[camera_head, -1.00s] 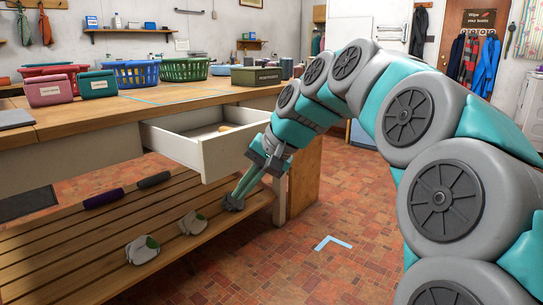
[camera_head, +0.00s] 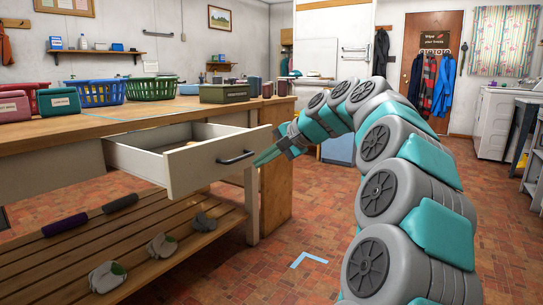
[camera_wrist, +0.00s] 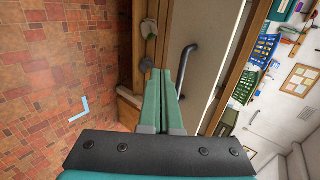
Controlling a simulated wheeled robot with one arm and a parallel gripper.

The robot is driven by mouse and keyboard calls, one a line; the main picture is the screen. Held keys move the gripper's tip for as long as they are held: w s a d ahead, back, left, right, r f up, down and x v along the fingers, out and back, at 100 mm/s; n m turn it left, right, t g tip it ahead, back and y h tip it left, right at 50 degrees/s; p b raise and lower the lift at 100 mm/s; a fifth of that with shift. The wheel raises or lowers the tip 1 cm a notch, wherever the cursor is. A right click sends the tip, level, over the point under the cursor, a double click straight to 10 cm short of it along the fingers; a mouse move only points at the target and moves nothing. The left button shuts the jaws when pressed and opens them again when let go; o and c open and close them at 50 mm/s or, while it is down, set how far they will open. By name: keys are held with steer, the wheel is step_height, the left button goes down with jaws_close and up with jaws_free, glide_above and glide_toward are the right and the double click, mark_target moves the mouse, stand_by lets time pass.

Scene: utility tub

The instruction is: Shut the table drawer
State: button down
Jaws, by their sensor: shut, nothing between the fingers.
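The table drawer (camera_head: 185,157) is white and stands pulled well out from the wooden table (camera_head: 60,140). Its dark bar handle (camera_head: 236,158) is on the front panel. The handle also shows in the wrist view (camera_wrist: 184,70), slanting ahead of the fingers. My gripper (camera_head: 258,162) is at about handle height, just off the right part of the drawer front. Its teal fingers (camera_wrist: 163,72) are together and empty, pointing toward the drawer front. I cannot tell whether the fingertips touch the front.
Baskets and boxes, among them a green basket (camera_head: 150,87) and an olive box (camera_head: 224,93), stand on the table. A slatted lower shelf (camera_head: 140,245) holds gloves and rollers. Tiled floor (camera_head: 300,215) is open to the right, with a pale blue corner mark.

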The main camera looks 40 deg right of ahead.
steer(key=w+a+f, duration=0.1)
steer(key=w+a, duration=0.1)
steer(key=w, duration=0.4)
steer(key=shift+a+f+b, duration=0.2)
steer(key=shift+a+b, duration=0.05)
steer(key=shift+b, duration=0.05)
steer(key=shift+w, duration=0.15)
